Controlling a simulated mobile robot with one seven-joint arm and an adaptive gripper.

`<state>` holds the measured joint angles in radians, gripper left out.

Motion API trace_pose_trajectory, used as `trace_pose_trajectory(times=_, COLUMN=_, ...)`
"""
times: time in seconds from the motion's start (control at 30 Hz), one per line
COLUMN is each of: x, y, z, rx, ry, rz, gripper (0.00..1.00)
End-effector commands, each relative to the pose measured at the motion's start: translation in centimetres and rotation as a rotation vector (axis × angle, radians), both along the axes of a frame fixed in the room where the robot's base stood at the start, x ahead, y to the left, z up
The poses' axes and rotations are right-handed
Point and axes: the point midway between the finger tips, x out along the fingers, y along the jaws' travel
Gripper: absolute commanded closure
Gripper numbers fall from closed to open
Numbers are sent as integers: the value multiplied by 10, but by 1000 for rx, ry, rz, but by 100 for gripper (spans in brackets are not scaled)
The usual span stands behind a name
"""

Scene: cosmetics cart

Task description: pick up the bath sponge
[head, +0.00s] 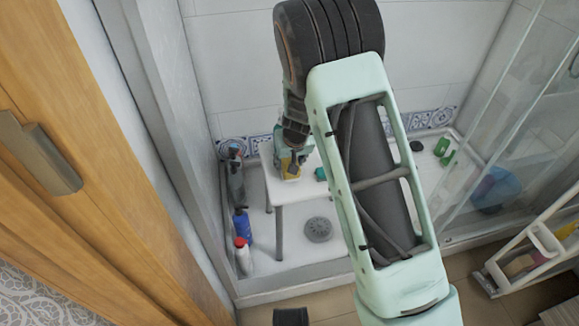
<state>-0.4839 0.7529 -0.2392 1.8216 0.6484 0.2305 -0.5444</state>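A small yellow block (292,177), which looks like the bath sponge, is on or just above the white top of a low stool (279,188) in the shower. My gripper (290,168) points down at the block, and its fingers are right at it, overlapping it in the picture. The fingers are small and dark here, so I cannot tell whether they are closed on the block or open around it. The gripper hides part of the block. My arm covers the stool's right side.
A small green item (320,174) is near the stool's right part. A blue bottle (241,223) and a red-capped white bottle (243,258) stand left. Green items (443,150) lie right. A glass panel (520,110) and white rack (535,245) are at the right.

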Motion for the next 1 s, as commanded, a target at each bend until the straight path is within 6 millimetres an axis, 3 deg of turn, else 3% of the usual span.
trace_pose_trajectory(times=0.27, x=0, y=0, z=0, rx=0, ry=0, rz=0, gripper=88)
trace_pose_trajectory(times=0.57, x=0, y=0, z=7, rx=1, ry=-2, rz=0, gripper=89)
trace_pose_trajectory(times=0.77, x=1, y=1, z=35, rx=1, ry=-3, rz=1, gripper=89)
trace_pose_trajectory(times=1.0, x=-40, y=1, z=86, rx=2, ry=-2, rz=2, gripper=89)
